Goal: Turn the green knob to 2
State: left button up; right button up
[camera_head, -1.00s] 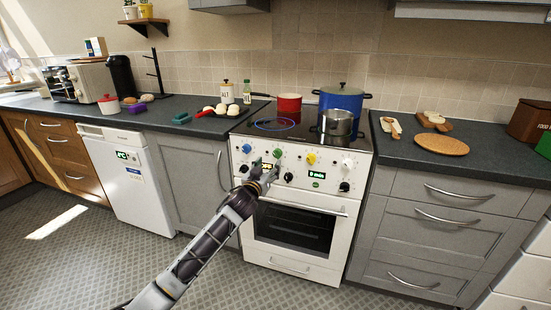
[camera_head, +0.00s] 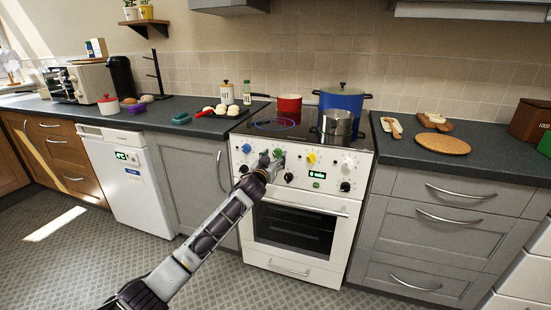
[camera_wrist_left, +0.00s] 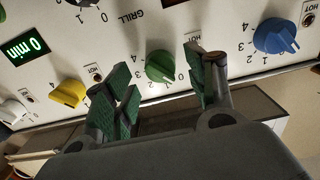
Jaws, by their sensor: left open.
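The green knob (camera_head: 278,152) is on the white front panel of the stove, between a blue knob and a yellow one. In the left wrist view the green knob (camera_wrist_left: 160,66) shows between my two fingers, with numbers printed around it; I cannot tell its exact setting. My left gripper (camera_head: 272,160) is at the panel, just in front of the green knob. In the left wrist view my left gripper (camera_wrist_left: 163,68) is open, with one green-padded finger on each side of the knob. I cannot tell whether either finger touches it. My right gripper is not in view.
The blue knob (camera_wrist_left: 276,37) and the yellow knob (camera_wrist_left: 68,93) sit on either side, with room between. The oven handle (camera_head: 305,205) runs below the panel. A steel pot (camera_head: 337,123) stands on the hob above. The floor in front is clear.

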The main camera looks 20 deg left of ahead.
pick_arm(q)
jog(key=shift+w, duration=0.95)
jog(key=shift+c, duration=0.4)
jog(key=c, duration=1)
